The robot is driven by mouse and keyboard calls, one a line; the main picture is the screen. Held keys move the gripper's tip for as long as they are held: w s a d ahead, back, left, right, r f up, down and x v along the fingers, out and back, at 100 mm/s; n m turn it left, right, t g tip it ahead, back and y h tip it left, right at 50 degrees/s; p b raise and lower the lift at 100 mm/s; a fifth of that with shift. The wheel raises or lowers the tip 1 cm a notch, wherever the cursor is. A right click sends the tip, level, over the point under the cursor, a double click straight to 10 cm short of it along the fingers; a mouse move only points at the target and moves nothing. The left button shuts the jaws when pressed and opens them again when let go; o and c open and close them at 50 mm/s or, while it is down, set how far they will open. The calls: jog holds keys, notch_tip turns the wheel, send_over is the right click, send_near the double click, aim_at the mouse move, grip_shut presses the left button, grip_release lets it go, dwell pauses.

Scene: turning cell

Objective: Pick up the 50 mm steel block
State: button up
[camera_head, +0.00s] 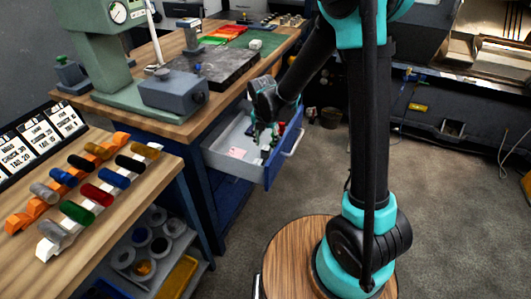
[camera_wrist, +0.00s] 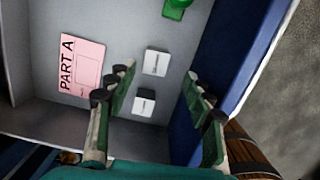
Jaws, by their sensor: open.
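Two small pale grey blocks lie in an open drawer (camera_head: 284,160), one farther block (camera_wrist: 156,62) and one nearer block (camera_wrist: 144,102) in the wrist view. Both have dark markings too small to read, so I cannot tell which is the 50 mm one. My gripper (camera_head: 264,133) reaches down over the drawer. In the wrist view my gripper (camera_wrist: 157,76) is open, with one green finger left of the blocks and one to their right. Nothing is held between the fingers. The blocks are hard to make out in the head view.
A pink card (camera_wrist: 81,65) marked PART A lies left of the blocks. A green object (camera_wrist: 176,9) lies beyond them. The drawer's blue front wall (camera_wrist: 225,62) is close to the right finger. A workbench (camera_head: 200,122) stands above the drawer. A table with coloured cylinders (camera_head: 150,190) is at left.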

aim_at(265, 147)
jog(key=f, duration=0.1)
jog(key=w+f, duration=0.1)
jog(key=f, duration=0.1)
jog(key=shift+a+f, duration=0.2)
jog(key=shift+f, duration=0.1)
jog(key=shift+w+f, duration=0.15)
jog(key=shift+f, duration=0.55)
grip_shut()
